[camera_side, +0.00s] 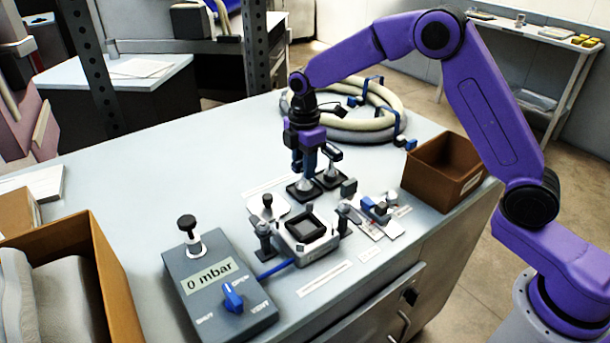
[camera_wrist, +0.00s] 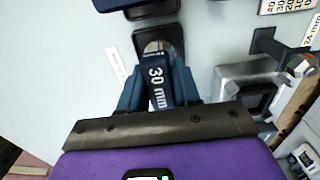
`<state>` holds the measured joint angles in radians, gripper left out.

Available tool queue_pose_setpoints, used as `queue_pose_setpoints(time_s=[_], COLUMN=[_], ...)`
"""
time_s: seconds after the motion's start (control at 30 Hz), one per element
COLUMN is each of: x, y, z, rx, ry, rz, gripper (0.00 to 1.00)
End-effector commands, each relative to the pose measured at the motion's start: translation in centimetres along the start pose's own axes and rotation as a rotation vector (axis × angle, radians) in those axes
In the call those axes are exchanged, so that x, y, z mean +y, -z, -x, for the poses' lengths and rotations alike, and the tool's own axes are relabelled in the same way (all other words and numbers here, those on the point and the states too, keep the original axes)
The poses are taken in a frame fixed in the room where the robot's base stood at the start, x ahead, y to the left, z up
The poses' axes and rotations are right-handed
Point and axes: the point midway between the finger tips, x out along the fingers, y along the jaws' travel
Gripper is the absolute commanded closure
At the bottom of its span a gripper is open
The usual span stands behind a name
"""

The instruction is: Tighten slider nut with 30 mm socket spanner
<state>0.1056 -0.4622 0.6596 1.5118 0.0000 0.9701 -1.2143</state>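My gripper (camera_side: 305,165) points down over the left of two black stands in the side view. In the wrist view my gripper (camera_wrist: 158,85) has its blue fingers against both sides of a dark blue handle marked "30 mm", the 30 mm socket spanner (camera_wrist: 157,90). No gap shows between fingers and handle. Its metal lower end (camera_side: 304,187) is at the black base, and I cannot tell whether it is lifted. A metal hex head (camera_wrist: 302,66) shows beside a "24 mm" label at the right. I cannot tell which fastener is the slider nut.
A second tool (camera_side: 330,165) stands close right of my gripper. A fixture with a black square frame (camera_side: 303,228) is in front, with black posts around it. A grey pressure box (camera_side: 222,285) reads 0 mbar. A brown bin (camera_side: 445,170) and coiled hose (camera_side: 345,132) lie beyond.

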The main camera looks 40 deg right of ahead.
Motion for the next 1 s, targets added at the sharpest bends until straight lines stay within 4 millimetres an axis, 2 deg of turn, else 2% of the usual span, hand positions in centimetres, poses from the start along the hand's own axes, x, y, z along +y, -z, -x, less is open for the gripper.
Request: queue_pose_setpoints(time_s=[0.27,1.0], x=[0.1,0.0], y=[0.0,0.0], z=[0.4,5.0], rx=[0.001,0.001], ry=[-0.002,-0.002], rz=[0.0,0.0], gripper=[1.0,1.0])
